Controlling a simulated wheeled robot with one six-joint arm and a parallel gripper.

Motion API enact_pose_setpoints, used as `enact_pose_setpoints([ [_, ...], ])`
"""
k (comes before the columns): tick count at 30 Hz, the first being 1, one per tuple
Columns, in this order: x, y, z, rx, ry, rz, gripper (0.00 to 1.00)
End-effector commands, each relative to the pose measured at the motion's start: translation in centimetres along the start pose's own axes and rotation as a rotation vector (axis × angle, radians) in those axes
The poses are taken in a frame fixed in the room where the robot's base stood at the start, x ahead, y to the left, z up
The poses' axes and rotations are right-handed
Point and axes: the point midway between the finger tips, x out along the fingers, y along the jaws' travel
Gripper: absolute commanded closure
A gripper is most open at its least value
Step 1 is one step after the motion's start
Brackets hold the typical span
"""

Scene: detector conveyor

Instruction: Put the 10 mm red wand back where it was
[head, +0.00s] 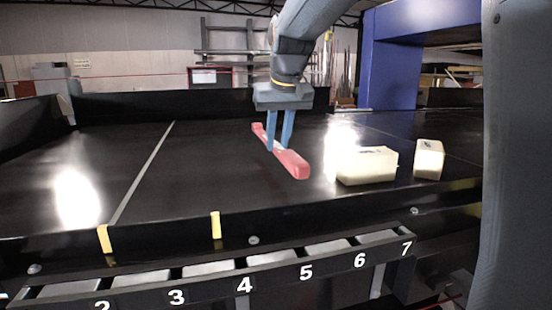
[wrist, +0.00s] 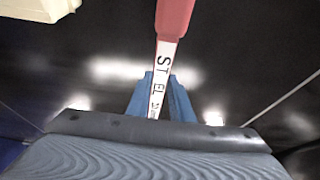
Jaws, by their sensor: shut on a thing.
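The red wand (head: 291,160) is a long red bar with a white label band. My gripper (head: 279,147) is shut on it around the middle, above the black conveyor belt (head: 200,180). In the head view the wand's thick near end points to the lower right. The wrist view shows the wand (wrist: 175,18) between the blue fingers (wrist: 160,100), its white label reading "ST EL" with smaller marks I cannot make out. Whether the wand touches the belt is hard to tell. A numbered rack (head: 215,285) runs along the conveyor's front, with labels 2 to 7 visible.
Two cream blocks, one lying (head: 367,166) and one upright (head: 428,160), stand on the belt right of the wand. Yellow marks (head: 216,225) sit on the front rail. A blue frame (head: 385,70) stands behind at right. The belt's left part is clear.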

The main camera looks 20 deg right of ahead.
Motion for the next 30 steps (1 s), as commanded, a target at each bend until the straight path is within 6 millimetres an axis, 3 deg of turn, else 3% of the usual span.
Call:
enact_pose_setpoints([
  [13, 4.5, 0.0, 1.9, 0.0, -0.001, 0.0, 1.0],
  [25, 5.1, 0.0, 2.1, 0.0, 0.0, 0.0, 1.0],
  [26, 5.2, 0.0, 2.2, 0.0, -0.001, 0.0, 0.78],
  [29, 5.1, 0.0, 2.1, 0.0, 0.0, 0.0, 0.61],
  [30, 5.1, 0.0, 2.1, 0.0, 0.0, 0.0, 0.61],
])
